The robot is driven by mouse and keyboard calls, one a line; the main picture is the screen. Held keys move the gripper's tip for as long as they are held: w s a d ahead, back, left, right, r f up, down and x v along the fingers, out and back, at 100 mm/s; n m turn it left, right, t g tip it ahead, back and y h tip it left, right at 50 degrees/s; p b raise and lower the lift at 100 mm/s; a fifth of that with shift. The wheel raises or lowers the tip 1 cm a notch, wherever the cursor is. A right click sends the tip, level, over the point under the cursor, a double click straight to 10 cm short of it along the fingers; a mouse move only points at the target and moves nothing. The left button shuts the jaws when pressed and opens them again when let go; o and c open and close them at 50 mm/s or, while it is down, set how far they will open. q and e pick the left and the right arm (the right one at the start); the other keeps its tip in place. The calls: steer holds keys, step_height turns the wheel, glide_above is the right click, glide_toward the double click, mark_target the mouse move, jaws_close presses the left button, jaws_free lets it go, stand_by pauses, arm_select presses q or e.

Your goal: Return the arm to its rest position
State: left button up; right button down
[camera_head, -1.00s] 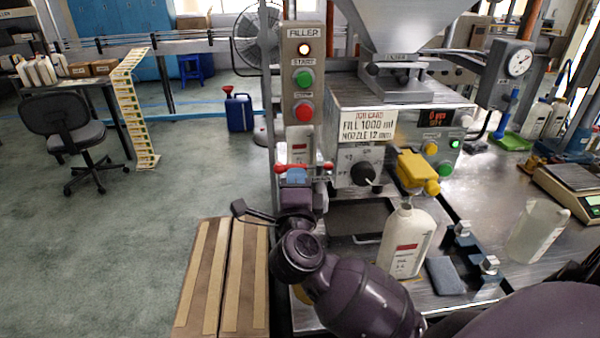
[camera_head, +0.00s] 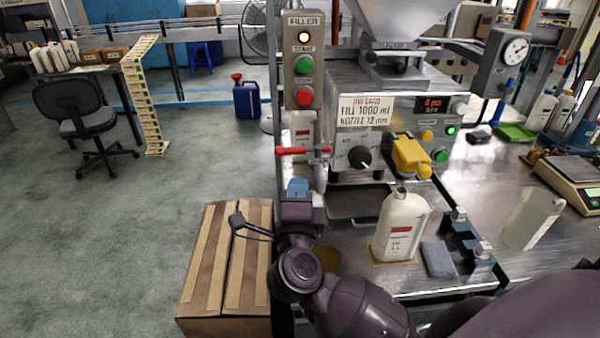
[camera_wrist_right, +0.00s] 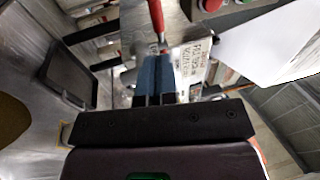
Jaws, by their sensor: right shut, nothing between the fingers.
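My right gripper (camera_head: 298,187) has blue fingers closed together, with nothing between them. It is just below the red valve handle (camera_head: 291,151) at the filler's front, with a small gap between them. The handle points left from the metal valve. In the right wrist view my closed fingers (camera_wrist_right: 155,78) point toward the red handle (camera_wrist_right: 157,16). My dark right arm reaches up from the lower middle of the head view. My left gripper does not show.
A white bottle (camera_head: 401,226) stands on the steel table right of my right arm, beside a grey-blue pad (camera_head: 438,258). A taped cardboard box (camera_head: 226,268) is left of my arm. The filler machine (camera_head: 388,106) stands behind. Open floor lies to the left.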

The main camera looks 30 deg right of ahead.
steer(key=v, duration=0.6)
steer(key=shift+s+b, duration=0.2)
steer(key=shift+b, duration=0.1)
step_height(320, 180, down, 17)
steer(key=s+a+n+t+y, duration=0.1)
steer(key=s+n+y, duration=0.2)
steer(key=n+y, duration=1.55)
steer(key=s+d+f+n+g+h, duration=0.3)
steer(key=f, duration=0.3)
steer(key=s+d+f+n+g+h, duration=0.3)
steer(key=f+n+h, duration=0.1)
steer(key=f, duration=0.2)
steer(key=shift+s+f, duration=0.25)
steer(key=shift+s, duration=0.05)
steer(key=shift+s+d+h, duration=0.1)
steer(key=shift+d+h, duration=0.05)
steer(key=shift+h, duration=0.1)
